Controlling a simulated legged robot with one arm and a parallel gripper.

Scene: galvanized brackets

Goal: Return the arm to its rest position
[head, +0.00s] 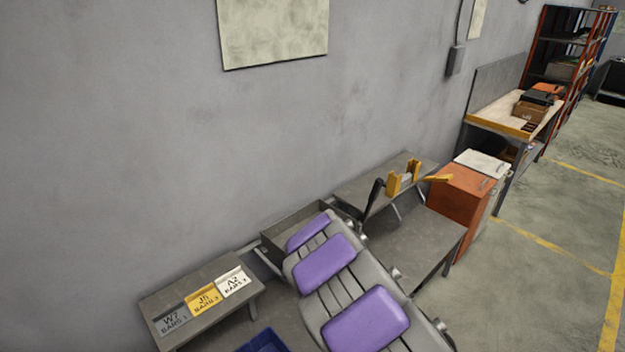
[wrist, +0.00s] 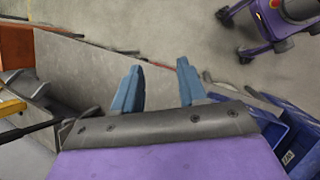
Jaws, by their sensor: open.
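My gripper (wrist: 158,70) shows in the wrist view as two blue fingers, spread apart with nothing between them. The fingers are over a grey bench top (wrist: 85,65), with the floor beyond. The purple and grey casing at the bottom of the wrist view is mine and hides what lies under it. In the head view, my purple and grey arm reaches across the lower middle, over the bench (head: 415,240). My gripper cannot be made out there.
A yellow fixture (head: 403,178) with a black lever stands behind my arm. A grey tray (head: 285,232) and labelled cards (head: 204,299) are to the left. A blue bin (head: 262,342) is at the bottom edge. An orange cabinet (head: 456,198) stands right; floor beyond is clear.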

